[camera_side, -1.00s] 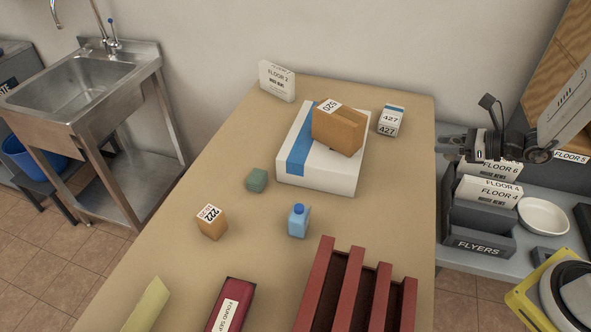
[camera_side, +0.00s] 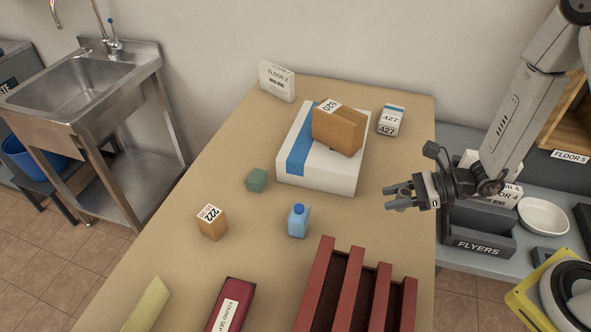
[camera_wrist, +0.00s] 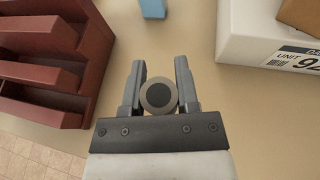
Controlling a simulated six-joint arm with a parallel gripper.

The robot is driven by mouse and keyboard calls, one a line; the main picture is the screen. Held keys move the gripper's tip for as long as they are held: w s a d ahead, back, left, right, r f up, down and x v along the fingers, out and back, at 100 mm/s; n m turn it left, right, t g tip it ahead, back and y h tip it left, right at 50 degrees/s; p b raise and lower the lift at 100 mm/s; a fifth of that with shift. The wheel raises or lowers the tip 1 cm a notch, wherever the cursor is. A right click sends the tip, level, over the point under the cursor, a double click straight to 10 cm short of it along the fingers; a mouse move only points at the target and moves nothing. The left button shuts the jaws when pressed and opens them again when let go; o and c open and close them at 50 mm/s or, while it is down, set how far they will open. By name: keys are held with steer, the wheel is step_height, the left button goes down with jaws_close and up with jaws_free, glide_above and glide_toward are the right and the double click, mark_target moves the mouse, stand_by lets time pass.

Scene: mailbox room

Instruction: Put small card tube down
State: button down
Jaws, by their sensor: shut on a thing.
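In the wrist view, my gripper (camera_wrist: 158,92) is shut on the small card tube (camera_wrist: 158,95), which shows end-on as a grey-brown ring with a dark centre between the two fingers. In the side view the tube cannot be made out clearly at the fingers. The tan table (camera_side: 386,168) has bare surface under and around the gripper.
A white box (camera_side: 325,181) carries a brown carton (camera_side: 338,130). A small box marked 427 (camera_side: 391,121) stands behind. A red slotted rack (camera_side: 345,290) is in front.

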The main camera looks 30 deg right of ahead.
mark_target(384, 230)
steer(key=shift+f, duration=0.15)
steer(key=shift+f, duration=1.9)
steer(key=shift+f, duration=2)
steer(key=shift+f, duration=0.15)
steer(key=shift+c, duration=1.8)
jaws_free()
steer(key=shift+s+r, duration=0.1)
steer(key=shift+r, duration=0.1)
